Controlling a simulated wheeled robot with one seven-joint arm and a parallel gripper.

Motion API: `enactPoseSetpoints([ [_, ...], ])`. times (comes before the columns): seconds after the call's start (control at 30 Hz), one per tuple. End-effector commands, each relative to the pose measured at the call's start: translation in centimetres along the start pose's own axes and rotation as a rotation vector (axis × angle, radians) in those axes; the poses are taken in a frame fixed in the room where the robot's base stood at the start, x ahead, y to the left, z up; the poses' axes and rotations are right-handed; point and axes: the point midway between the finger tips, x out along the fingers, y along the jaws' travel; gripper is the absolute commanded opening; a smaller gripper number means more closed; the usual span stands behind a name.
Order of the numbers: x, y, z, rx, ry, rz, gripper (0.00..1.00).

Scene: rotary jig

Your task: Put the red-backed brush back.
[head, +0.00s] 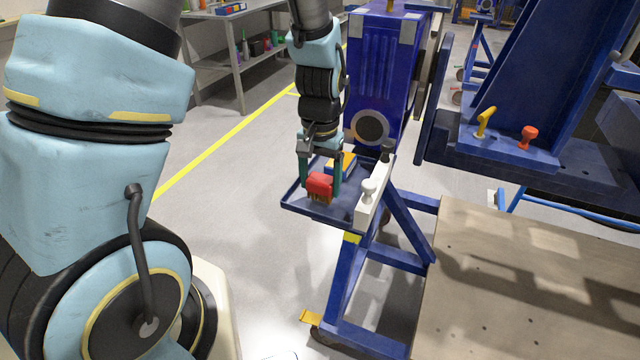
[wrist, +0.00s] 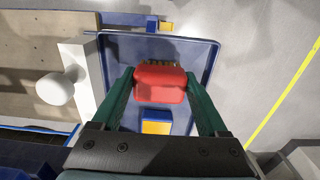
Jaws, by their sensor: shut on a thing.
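The red-backed brush (head: 319,186) is between the fingers of my gripper (head: 320,180), over the blue tray (head: 291,197). In the wrist view the red back of the brush (wrist: 160,83) sits between the two green fingers (wrist: 160,92), with its tan bristles showing at the far side. My gripper is shut on the brush. In the head view the bristles point down; I cannot tell whether they touch the tray floor. The tray rim also shows in the wrist view (wrist: 217,62).
A blue and yellow block (head: 345,161) lies in the tray, also in the wrist view (wrist: 156,122). A white bar with a white knob (head: 368,190) stands along the tray's right side. The blue jig column (head: 374,75) rises behind. A wooden platform (head: 520,290) lies to the right.

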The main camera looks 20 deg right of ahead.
Motion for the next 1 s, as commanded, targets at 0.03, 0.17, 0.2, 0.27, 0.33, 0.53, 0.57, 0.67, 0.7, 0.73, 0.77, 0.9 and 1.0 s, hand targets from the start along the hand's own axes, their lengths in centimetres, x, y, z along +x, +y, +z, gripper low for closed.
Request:
enactPoseSetpoints([
  [0.03, 0.6, 0.0, 0.1, -0.001, -0.003, 0.000, 0.24],
  [0.17, 1.5, 0.0, 0.0, 0.000, 0.000, 0.000, 0.24],
  [0.2, 1.5, 0.0, 0.0, 0.000, 0.001, 0.000, 0.24],
  [0.27, 1.5, 0.0, 0.0, 0.000, 0.001, 0.000, 0.24],
  [0.33, 1.5, 0.0, 0.0, 0.001, 0.002, 0.000, 0.24],
  [0.53, 1.9, 0.0, 0.0, 0.000, 0.001, 0.000, 0.78],
  [0.57, 1.8, 0.0, 0.0, 0.001, 0.001, 0.000, 0.81],
  [0.67, 1.8, 0.0, 0.0, 0.001, 0.001, 0.000, 0.92],
  [0.7, 1.8, 0.0, 0.0, 0.001, 0.001, 0.000, 0.97],
  [0.73, 1.8, 0.0, 0.0, 0.001, 0.001, 0.000, 1.00],
  [0.77, 1.8, 0.0, 0.0, 0.001, 0.001, 0.000, 1.00],
  [0.9, 1.8, 0.0, 0.0, 0.001, 0.001, 0.000, 1.00],
  [1.0, 1.6, 0.0, 0.0, 0.001, 0.002, 0.000, 1.00],
])
